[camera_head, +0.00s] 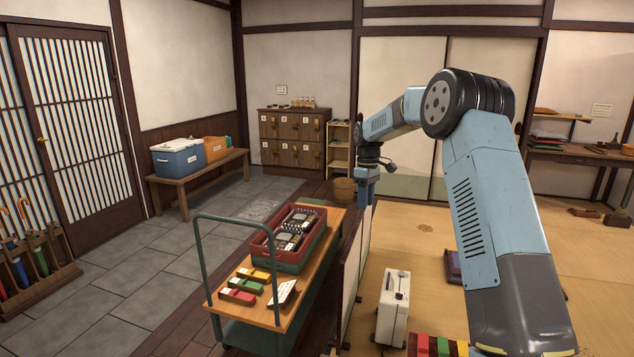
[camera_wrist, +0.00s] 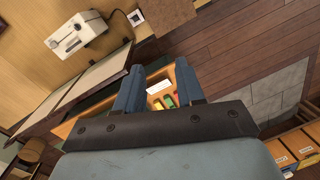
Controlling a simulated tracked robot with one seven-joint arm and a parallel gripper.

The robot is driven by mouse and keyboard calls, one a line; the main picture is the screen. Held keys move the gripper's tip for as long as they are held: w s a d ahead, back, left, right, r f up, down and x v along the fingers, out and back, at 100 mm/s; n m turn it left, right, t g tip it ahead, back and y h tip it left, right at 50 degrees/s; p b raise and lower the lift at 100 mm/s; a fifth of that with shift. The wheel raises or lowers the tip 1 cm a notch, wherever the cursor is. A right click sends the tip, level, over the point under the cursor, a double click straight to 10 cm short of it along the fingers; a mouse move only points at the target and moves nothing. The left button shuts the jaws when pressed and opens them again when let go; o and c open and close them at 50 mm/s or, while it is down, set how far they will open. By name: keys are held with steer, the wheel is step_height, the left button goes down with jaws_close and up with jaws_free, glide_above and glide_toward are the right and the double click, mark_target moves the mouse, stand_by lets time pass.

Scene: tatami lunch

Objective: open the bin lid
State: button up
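No thing in view is clearly marked as the bin. My gripper (camera_head: 366,199) hangs in the air near the cart's far end, apart from both boxes. In the wrist view its two blue fingers (camera_wrist: 160,85) are spread with nothing held between them.
A green-framed cart (camera_head: 243,315) carries a red crate (camera_head: 262,245) and small coloured boxes. A low screen (camera_head: 355,265) stands between the cart and the tatami. A wooden tub (camera_head: 344,190) stands by a small shelf. The grey tiled floor (camera_head: 130,275) is clear between cart and bench.

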steer(key=s+d+r+m+t, duration=0.2)
steer(key=s+r+m, duration=0.1)
steer(key=s+r, duration=0.75)
steer(key=s+d+r+m+t, duration=0.2)
steer(key=s+r, duration=0.6)
steer(key=s, duration=0.6)
steer(key=s+d+f+m+t, duration=0.1)
steer(key=s+f+m, duration=0.1)
steer(key=s, duration=1.1)
steer(key=s+d+f+m+t, duration=0.1)
steer(key=s+m, duration=0.3)
steer(key=s, duration=0.9)
steer(key=shift+d+f+t, duration=0.4)
steer(key=shift+d+t, duration=0.1)
steer(key=shift+d, duration=0.3)
